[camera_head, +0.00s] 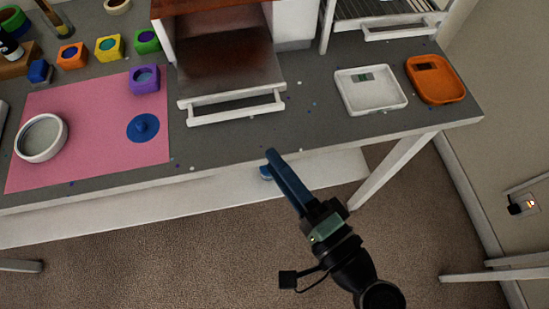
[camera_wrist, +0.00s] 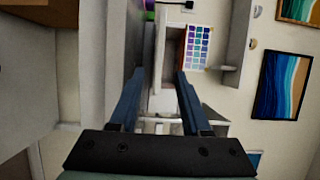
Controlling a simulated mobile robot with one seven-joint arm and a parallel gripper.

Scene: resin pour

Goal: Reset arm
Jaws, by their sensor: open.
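My gripper (camera_head: 272,164) hangs in front of the table's front edge in the head view, with blue fingers pointing up toward the table. In the wrist view the two blue fingers (camera_wrist: 156,78) stand apart with nothing between them, so it is open and empty. It touches none of the things on the table.
The grey table (camera_head: 235,145) holds a pink mat (camera_head: 95,165) with a white round dish (camera_head: 41,138) and a blue lid-like piece (camera_head: 143,127). Floor in front is clear.

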